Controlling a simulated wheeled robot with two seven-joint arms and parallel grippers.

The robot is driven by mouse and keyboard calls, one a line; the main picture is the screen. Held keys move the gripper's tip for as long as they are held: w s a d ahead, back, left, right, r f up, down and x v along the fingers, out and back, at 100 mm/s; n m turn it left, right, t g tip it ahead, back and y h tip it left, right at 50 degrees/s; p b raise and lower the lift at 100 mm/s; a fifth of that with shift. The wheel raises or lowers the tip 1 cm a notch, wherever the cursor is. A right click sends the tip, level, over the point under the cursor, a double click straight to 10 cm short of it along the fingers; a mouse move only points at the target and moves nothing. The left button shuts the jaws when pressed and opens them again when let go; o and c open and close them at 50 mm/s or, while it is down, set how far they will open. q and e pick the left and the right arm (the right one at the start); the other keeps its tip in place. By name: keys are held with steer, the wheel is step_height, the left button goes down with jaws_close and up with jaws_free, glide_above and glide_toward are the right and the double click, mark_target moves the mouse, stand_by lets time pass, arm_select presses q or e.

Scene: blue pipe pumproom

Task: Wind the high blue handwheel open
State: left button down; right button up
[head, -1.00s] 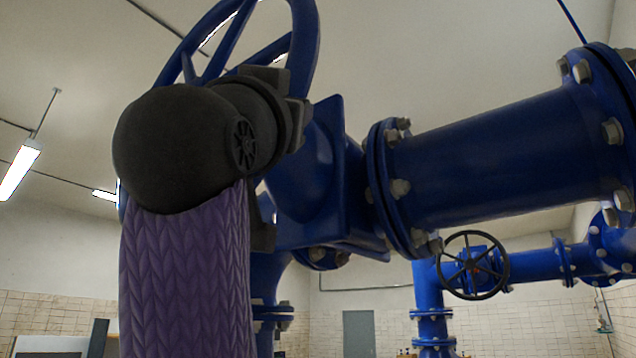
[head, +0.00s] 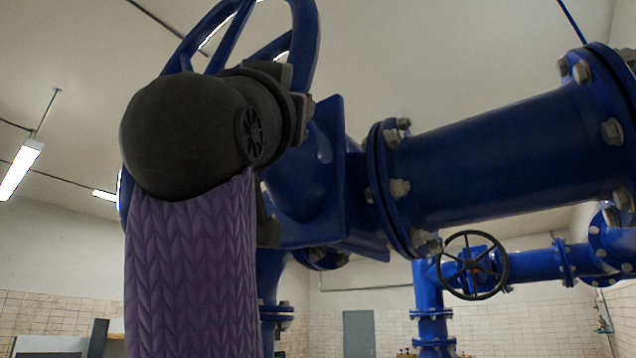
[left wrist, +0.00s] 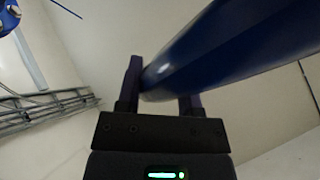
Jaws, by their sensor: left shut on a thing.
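The high blue handwheel (head: 308,45) stands at the top left of the head view, its upper rim cut off by the picture's edge. My left arm rises in front of it, and its dark wrist hides the wheel's lower part and most of my left gripper. In the left wrist view the gripper's two fingers (left wrist: 162,90) are on either side of the blue wheel rim (left wrist: 225,48), shut on it. The rim runs from between the fingers to the upper right. My right gripper is in neither view.
A thick blue flanged pipe (head: 490,155) runs right from the blue valve body (head: 305,180). A smaller black handwheel (head: 473,265) sits on lower piping farther back. A grey door (head: 358,333) is in the far wall. Open air lies left of my arm.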

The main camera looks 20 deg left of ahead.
mark_target(303, 46)
arm_select(q)
steer(key=r+n+y, duration=0.1)
steer(key=n, duration=0.1)
steer(key=d+r+n+g+y, duration=0.1)
steer(key=r+y, duration=0.1)
steer(key=s+d+r+n+g+y, duration=0.1)
steer(key=r+n, duration=0.1)
steer(key=shift+r+n+y, duration=0.25)
steer(key=shift+n+y, duration=0.05)
steer(key=shift+y, duration=0.1)
steer(key=shift+w+r+n+g+y, duration=0.1)
steer(key=shift+r+n+g+y, duration=0.2)
steer(key=shift+r+n+g, duration=0.3)
steer(key=shift+c, duration=1.4)
jaws_free()
